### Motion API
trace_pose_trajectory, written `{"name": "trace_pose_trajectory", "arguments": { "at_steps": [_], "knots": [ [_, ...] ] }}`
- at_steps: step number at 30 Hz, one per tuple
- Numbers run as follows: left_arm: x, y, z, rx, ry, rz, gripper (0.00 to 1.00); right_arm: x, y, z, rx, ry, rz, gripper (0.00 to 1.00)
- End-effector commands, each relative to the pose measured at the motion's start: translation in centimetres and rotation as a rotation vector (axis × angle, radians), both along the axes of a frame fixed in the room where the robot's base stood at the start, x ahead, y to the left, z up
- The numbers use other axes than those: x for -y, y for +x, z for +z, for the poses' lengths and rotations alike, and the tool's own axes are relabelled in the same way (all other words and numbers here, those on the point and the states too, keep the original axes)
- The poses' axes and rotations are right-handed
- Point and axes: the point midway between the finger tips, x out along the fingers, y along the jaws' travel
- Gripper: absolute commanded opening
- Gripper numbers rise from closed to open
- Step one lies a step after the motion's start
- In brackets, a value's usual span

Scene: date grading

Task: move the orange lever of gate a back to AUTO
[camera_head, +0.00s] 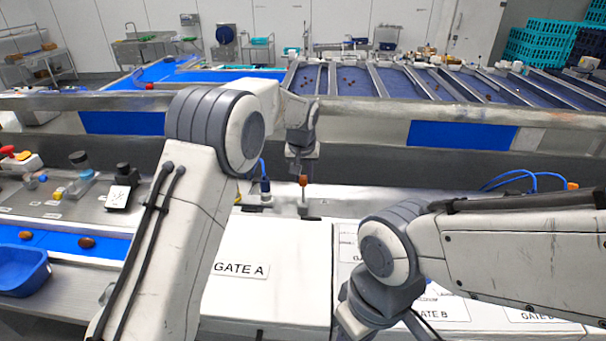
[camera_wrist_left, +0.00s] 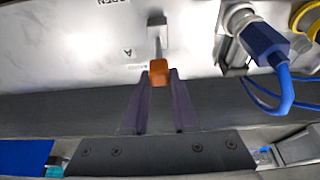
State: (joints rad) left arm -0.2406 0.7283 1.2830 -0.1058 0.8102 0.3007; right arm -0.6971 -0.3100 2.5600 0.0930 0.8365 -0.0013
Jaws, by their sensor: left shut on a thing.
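The orange lever of gate A (camera_head: 303,181) stands on the metal panel behind the white box labelled GATE A (camera_head: 235,297). In the left wrist view its orange tip (camera_wrist_left: 158,70) sits between my fingertips, with its metal stem running up the panel. My left gripper (camera_head: 302,176) is shut on the lever's tip; its dark fingers (camera_wrist_left: 159,78) also show in the left wrist view. Beside the lever, panel lettering shows an A and part of OPEN. Which mark the lever points to is unclear. My right arm comes in from the right, but its fingers are out of sight.
A blue cable connector (camera_wrist_left: 264,42) and a yellow one (camera_wrist_left: 308,20) stand right of the lever in the left wrist view. A GATE B box (camera_head: 470,309) lies at the right. A blue bin (camera_head: 22,272) and a red button (camera_head: 8,150) are at the left.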

Motion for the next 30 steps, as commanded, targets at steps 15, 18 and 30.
{"name": "trace_pose_trajectory", "arguments": {
  "at_steps": [15,18,30],
  "knots": [
    [0.0,1.6,-0.1,-0.148,0.0,0.001,0.0,0.0,0.0,0.4,-0.001,-0.001,0.0,0.45],
    [0.0,1.6,-0.2,-0.159,0.0,0.001,0.0,0.0,0.0,0.4,0.0,0.0,0.0,0.45],
    [0.0,1.7,-0.1,-0.164,0.001,0.001,0.0,0.0,0.0,0.4,0.0,0.0,0.0,0.45]
  ]
}}
